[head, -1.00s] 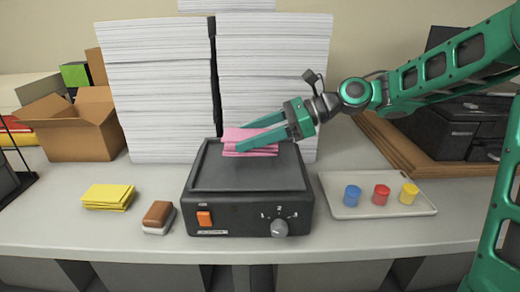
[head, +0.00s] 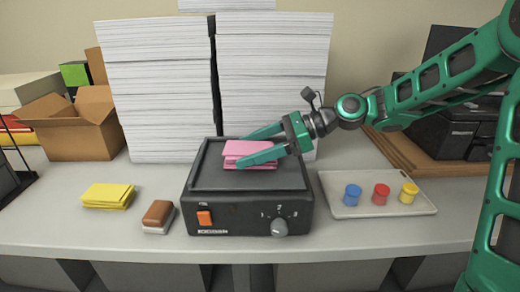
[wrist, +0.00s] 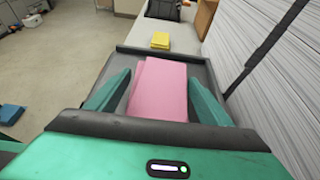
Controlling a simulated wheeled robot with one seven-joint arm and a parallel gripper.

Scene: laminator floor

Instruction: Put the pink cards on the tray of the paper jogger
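The pink cards (head: 249,151) lie as a slightly uneven stack on the dark tray (head: 220,181) of the paper jogger (head: 247,211), toward its back. My gripper (head: 240,150) is low over the tray with one finger on the near side of the cards and one on the far side. In the wrist view the pink cards (wrist: 158,90) lie between the two fingers of my gripper (wrist: 158,85). The fingers look spread, with a narrow gap at the left one. The near finger hides part of the stack in the head view.
Tall white paper stacks (head: 275,85) stand close behind the jogger. Yellow cards (head: 108,196) and a brown-and-white block (head: 158,217) lie to the left. A pale tray (head: 332,188) with blue, red and yellow pots is at the right. An open cardboard box (head: 75,130) is at the back left.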

